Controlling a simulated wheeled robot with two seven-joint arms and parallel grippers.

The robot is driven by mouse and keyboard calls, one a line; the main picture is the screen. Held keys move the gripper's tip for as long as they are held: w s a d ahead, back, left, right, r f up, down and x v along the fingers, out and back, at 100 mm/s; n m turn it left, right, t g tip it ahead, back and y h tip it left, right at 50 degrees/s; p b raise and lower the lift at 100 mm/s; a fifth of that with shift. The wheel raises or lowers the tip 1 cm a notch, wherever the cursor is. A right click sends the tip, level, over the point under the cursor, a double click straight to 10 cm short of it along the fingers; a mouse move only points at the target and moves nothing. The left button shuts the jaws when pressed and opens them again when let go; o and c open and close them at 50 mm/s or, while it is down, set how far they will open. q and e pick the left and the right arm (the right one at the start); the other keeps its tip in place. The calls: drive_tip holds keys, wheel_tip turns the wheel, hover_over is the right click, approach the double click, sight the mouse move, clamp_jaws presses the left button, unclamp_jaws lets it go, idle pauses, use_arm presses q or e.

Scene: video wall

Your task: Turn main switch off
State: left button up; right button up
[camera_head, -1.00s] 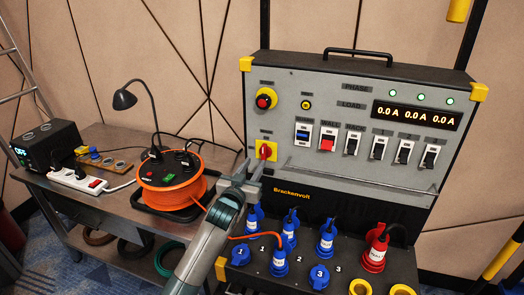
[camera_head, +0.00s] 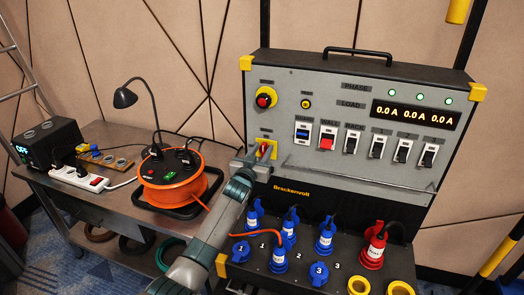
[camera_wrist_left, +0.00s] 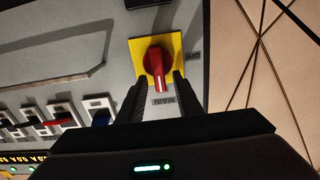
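The main switch is a red rotary knob on a yellow square plate (camera_wrist_left: 135,48) on the grey panel. In the head view the red knob (camera_head: 267,149) is partly covered by my left gripper (camera_head: 260,153). In the left wrist view the knob (camera_wrist_left: 158,62) sits between the tips of my left gripper (camera_wrist_left: 158,82). One finger is on each side, with small gaps to the handle. The knob's grip bar points down in that view, toward the MAIN label. The left gripper is open. My right gripper is not in view.
A red emergency button (camera_head: 265,98) is above the switch, and a row of rocker switches (camera_head: 328,137) is to the right. Blue plugs (camera_head: 280,258) and a red plug (camera_head: 374,245) stand below. An orange cable reel (camera_head: 172,190) sits on the bench at left.

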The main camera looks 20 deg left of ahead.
use_arm(q)
drive_tip(key=shift+c, duration=0.3)
clamp_jaws()
drive_tip(key=shift+n, duration=0.4)
drive_tip(key=n, duration=0.5)
drive_tip(key=a+f+n+b, duration=0.1)
drive_tip(key=n, duration=0.5)
drive_tip(key=a+f+n+b, duration=0.1)
drive_tip(key=n, duration=0.5)
drive_tip(key=shift+a+f, duration=0.2)
